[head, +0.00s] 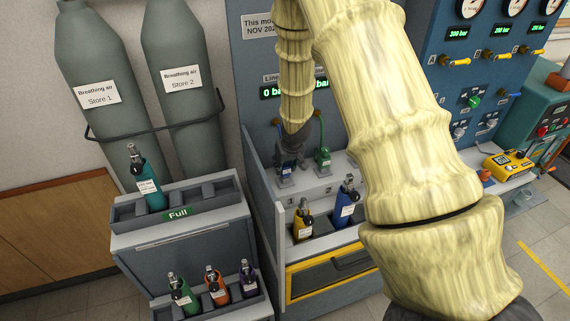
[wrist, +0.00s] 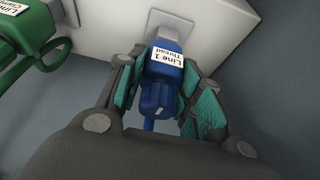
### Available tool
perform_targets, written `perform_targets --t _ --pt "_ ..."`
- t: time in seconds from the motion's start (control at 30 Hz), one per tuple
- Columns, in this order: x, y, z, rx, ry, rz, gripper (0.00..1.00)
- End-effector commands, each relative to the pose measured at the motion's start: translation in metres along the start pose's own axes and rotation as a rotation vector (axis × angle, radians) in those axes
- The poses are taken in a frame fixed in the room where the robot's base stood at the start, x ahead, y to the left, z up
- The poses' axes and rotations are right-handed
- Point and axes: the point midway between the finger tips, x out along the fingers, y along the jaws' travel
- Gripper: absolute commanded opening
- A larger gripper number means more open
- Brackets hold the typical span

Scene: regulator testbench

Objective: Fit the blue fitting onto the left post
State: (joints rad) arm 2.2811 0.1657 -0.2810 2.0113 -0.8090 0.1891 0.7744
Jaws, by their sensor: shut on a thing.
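The blue fitting (wrist: 158,95), labelled "Line 1 Thread", sits between the teal-padded fingers of my gripper (wrist: 160,78) in the wrist view. My gripper is shut on it. In the head view my gripper (head: 290,150) reaches down at the bench's left side, with the blue fitting (head: 286,169) showing below it. The fitting's end is at a light grey base (wrist: 172,22) on the pale ledge, where the left post is. The post itself is hidden, so I cannot tell whether the fitting is seated. A green fitting (head: 323,158) stands upright to the right.
The green fitting (wrist: 32,22) is close beside my fingers in the wrist view. A yellow bottle (head: 303,222) and a blue bottle (head: 346,203) stand in front of the ledge. A bottle rack (head: 176,212) marked "Full" is at left. The gauge panel (head: 440,85) is behind.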

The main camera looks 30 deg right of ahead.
Motion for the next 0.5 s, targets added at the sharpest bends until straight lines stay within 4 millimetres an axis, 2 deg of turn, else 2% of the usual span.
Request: perform_targets --t 0.5 --pt "0.0059 0.0 0.0021 0.001 0.001 0.0 0.03"
